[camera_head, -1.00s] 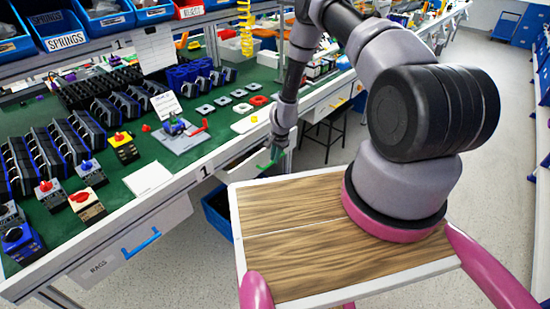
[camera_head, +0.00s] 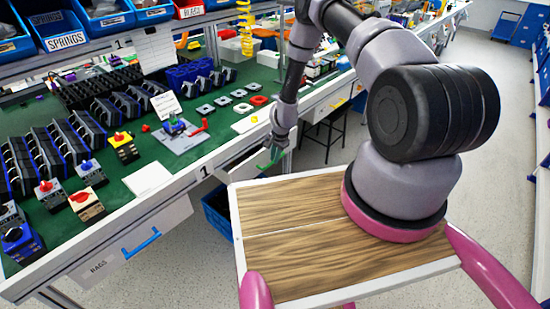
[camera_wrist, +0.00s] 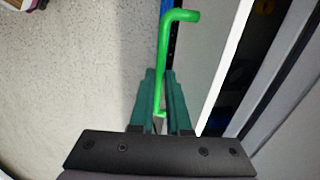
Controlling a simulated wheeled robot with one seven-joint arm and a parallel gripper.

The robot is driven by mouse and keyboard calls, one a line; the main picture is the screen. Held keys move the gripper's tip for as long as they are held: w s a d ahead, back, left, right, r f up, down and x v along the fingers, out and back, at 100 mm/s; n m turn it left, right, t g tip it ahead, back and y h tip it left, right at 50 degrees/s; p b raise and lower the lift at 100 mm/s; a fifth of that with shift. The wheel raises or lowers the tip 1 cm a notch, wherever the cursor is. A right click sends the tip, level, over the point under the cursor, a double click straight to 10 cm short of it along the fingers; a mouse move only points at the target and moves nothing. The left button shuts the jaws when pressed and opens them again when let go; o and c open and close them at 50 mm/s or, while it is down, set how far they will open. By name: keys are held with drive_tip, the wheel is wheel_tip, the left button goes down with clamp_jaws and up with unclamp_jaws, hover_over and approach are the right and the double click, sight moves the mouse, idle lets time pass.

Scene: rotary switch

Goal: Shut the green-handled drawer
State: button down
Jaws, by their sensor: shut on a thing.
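The green handle (camera_head: 266,165) is on a pale drawer front (camera_head: 237,173) under the workbench's front edge, partly behind my arm. In the wrist view the green handle (camera_wrist: 164,62) stands out from the drawer front (camera_wrist: 205,55). A dark gap behind the front shows the drawer standing partly open. My gripper (camera_head: 276,152) is at the handle in the head view. In the wrist view its teal fingers (camera_wrist: 160,84) are closed around the near end of the handle; the far end stays clear of them.
The workbench (camera_head: 222,152) carries several switches and parts racks. A blue-handled drawer (camera_head: 135,246) labelled RAGS is at the left. A blue bin (camera_head: 217,214) sits below the bench. A dark stool (camera_head: 323,133) stands beyond my arm. Open floor lies to the right.

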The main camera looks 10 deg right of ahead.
sight(268, 152)
drive_tip(key=w+a, duration=0.2)
drive_tip(key=shift+w, duration=0.3)
drive_tip(key=shift+w+a, duration=0.2)
drive_tip(key=shift+w, duration=0.25)
drive_tip(key=shift+r, duration=0.1)
drive_tip(key=c, duration=0.9)
unclamp_jaws()
drive_tip(key=shift+a, duration=0.1)
drive_tip(key=r, duration=0.3)
drive_tip(key=s+r, duration=0.1)
drive_tip(key=r, duration=0.3)
drive_tip(key=d+r, duration=0.1)
drive_tip(key=r, duration=0.2)
drive_tip(key=shift+s+d+r, duration=0.1)
drive_tip(key=shift+s+r, duration=0.15)
drive_tip(key=shift+s, duration=0.1)
